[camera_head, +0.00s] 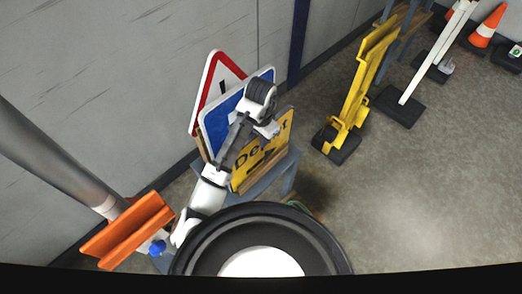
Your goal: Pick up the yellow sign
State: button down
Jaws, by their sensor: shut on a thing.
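The yellow sign (278,150) carries black lettering, partly hidden by my arm, and an arrow. It stands tilted at the front of a stack of signs on a small grey-blue table (287,172). My gripper (271,131) is at the sign's top edge and is shut on it. The fingertips are small in the view and partly covered by the wrist. A blue sign (215,125) with a white border stands right behind the yellow one. A red-bordered triangular sign (208,82) leans behind that, near the wall.
A yellow folding barrier (362,85) on a dark base stands to the right. A white post (425,65) and an orange-and-white cone (487,25) are farther right. An orange barrier piece (128,232) is at the lower left. Open floor (430,190) lies to the right.

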jog(key=shift+r, duration=0.2)
jog(key=shift+r+p, duration=0.9)
jog(key=shift+p, duration=0.25)
notch_tip(320, 180, up, 18)
jog(key=p, duration=0.1)
jog(key=shift+p, duration=0.35)
jog(key=shift+f, duration=0.15)
dwell(0.8)
notch_tip(320, 180, down, 14)
jog(key=shift+f+b, duration=1.65)
jog(key=shift+f, duration=1.1)
jog(key=shift+f, duration=0.25)
jog(key=c, duration=1.4)
grip_release()
